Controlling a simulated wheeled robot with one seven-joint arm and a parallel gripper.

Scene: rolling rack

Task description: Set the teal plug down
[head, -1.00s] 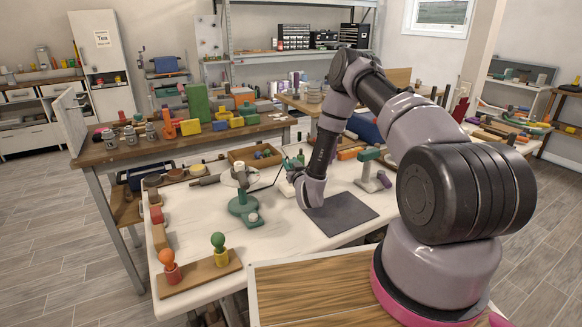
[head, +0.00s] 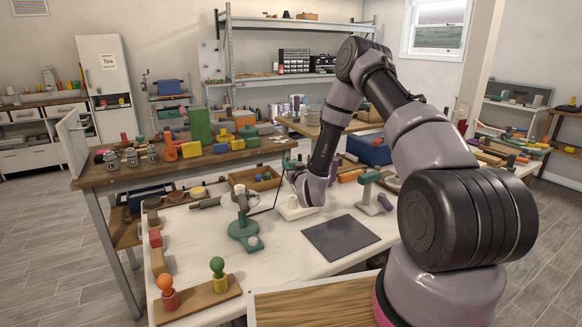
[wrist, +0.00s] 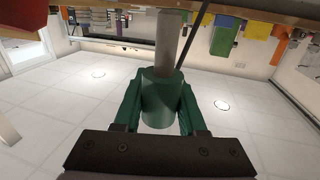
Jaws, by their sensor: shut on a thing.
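In the wrist view the teal plug (wrist: 161,103) is a dark green-teal cylinder with a grey shaft standing out of its far end. My gripper (wrist: 160,98) has green fingers, one on each side of the plug, and is shut on it. In the head view my gripper (head: 290,170) is over the back middle of the white table, beyond the dark mat. My wrist hides most of the fingers there, and the plug cannot be told clearly from the green parts.
The dark square mat (head: 341,237) lies bare on the white table (head: 205,262). A white block (head: 297,211) is just below my wrist. A green-based stand (head: 243,232) is left, a teal-headed stand (head: 371,191) right. A wooden tray (head: 256,179) lies behind.

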